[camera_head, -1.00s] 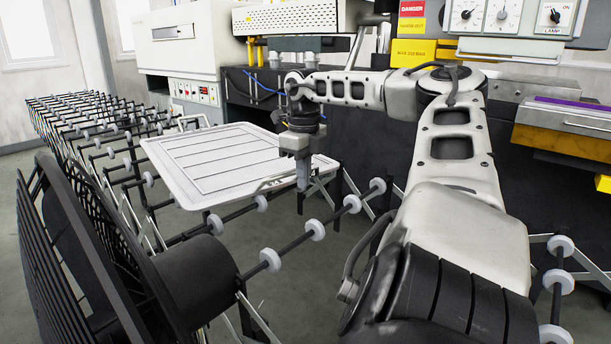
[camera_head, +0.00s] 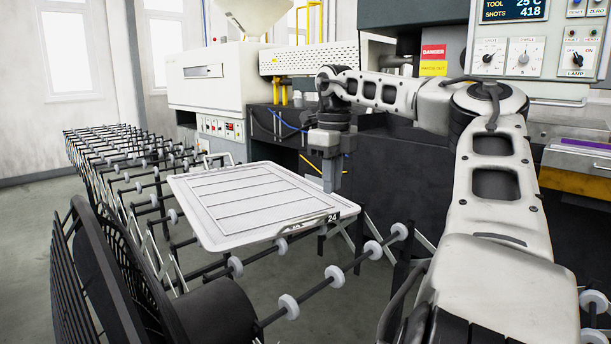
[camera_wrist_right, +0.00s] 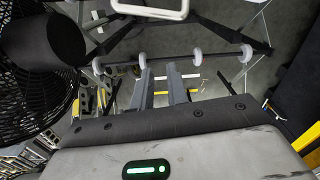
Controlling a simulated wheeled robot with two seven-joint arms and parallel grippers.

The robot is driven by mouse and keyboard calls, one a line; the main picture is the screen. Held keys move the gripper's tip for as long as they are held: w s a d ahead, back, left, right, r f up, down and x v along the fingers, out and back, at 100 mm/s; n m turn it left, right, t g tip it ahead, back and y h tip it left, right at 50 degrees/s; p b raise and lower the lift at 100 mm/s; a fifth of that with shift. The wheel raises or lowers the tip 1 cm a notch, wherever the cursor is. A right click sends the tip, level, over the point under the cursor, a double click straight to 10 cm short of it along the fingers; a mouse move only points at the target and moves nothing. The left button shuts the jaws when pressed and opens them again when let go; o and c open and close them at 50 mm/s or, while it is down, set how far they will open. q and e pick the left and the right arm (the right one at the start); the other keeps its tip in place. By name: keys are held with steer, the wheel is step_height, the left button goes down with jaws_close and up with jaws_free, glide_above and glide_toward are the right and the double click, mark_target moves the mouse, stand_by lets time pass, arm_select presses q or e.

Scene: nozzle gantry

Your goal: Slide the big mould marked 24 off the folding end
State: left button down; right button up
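The mould marked 24 is a flat, pale, ribbed tray (camera_head: 235,232) lying on the folding roller conveyor. Its label and a bar handle (camera_head: 300,222) show on the near right edge. My right gripper (camera_head: 331,178) points down by the mould's right edge, apart from the handle in the head view. In the right wrist view the two fingers (camera_wrist_right: 162,84) are spread, with only rollers and floor between them. My left gripper is not in view.
The conveyor (camera_head: 130,150) runs back to the left; white rollers on a bar (camera_head: 334,275) mark its near end. A black fan (camera_head: 120,270) stands close at front left. Machine cabinets (camera_head: 205,80) line the back. Open floor shows at the near end.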

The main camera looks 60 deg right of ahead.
steer(key=o, duration=0.4)
steer(key=shift+c, duration=0.2)
arm_select(q)
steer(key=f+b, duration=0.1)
steer(key=b, duration=0.2)
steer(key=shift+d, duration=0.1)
arm_select(e)
step_height(320, 180, up, 3)
steer(key=m+t+h, duration=0.1)
steer(key=m+t, duration=0.1)
steer(key=m, duration=2)
glide_above(294, 243)
steer(key=s+a, duration=0.2)
steer(key=s, duration=0.1)
steer(key=shift+w+d, duration=0.2)
steer(key=shift+f, duration=0.1)
arm_select(q)
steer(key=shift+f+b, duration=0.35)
steer(key=shift+b, duration=0.25)
arm_select(e)
steer(key=w+f, duration=0.1)
steer(key=f, duration=0.4)
steer(key=d+f, duration=0.1)
steer(key=f, duration=0.4)
steer(key=w+f, duration=0.1)
steer(key=f, duration=0.4)
steer(key=shift+w+d+f, duration=0.25)
steer(key=shift+w+d, duration=0.05)
steer(key=shift+w, duration=0.05)
steer(key=shift+c, duration=0.4)
